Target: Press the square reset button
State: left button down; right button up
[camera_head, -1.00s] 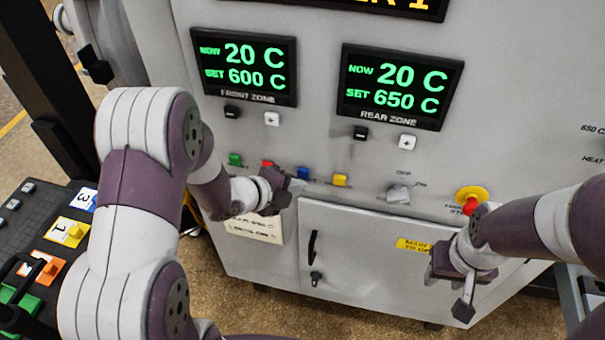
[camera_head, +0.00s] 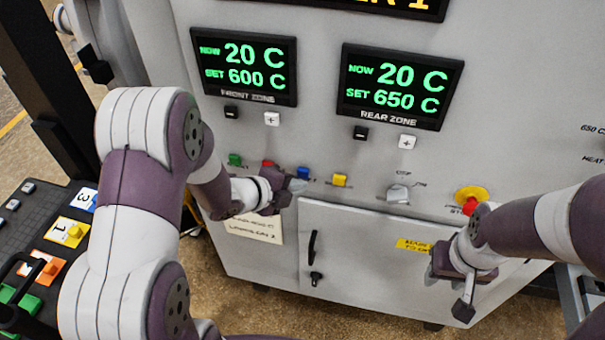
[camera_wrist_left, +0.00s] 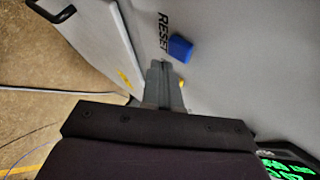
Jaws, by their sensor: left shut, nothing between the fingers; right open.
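The blue square reset button (camera_head: 303,172) is on the grey furnace front, in the row below the displays. In the left wrist view the blue button (camera_wrist_left: 180,48) sits beside the word RESET. My left gripper (camera_head: 298,186) is shut and empty, its tips just below the button in the head view. In the left wrist view the shut fingertips (camera_wrist_left: 160,66) lie close to the button, with a small gap in the picture; I cannot tell the depth. My right gripper (camera_head: 450,290) is open and empty, in front of the lower cabinet at the right.
A green button (camera_head: 235,159), a partly hidden red button (camera_head: 267,164) and a yellow button (camera_head: 340,180) share the row. A rotary switch (camera_head: 398,193) and a red emergency stop (camera_head: 470,207) on a yellow base are to the right. A cabinet door handle (camera_head: 312,246) is below.

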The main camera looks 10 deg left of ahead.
pick_arm(q)
jog(key=shift+w, duration=0.15)
jog(key=shift+w, duration=0.25)
jog(key=shift+w, duration=0.45)
dwell(0.6)
jog(key=shift+s, duration=0.9)
jog(key=shift+b, duration=0.3)
jog(key=s, duration=0.5)
jog(key=shift+a, duration=0.1)
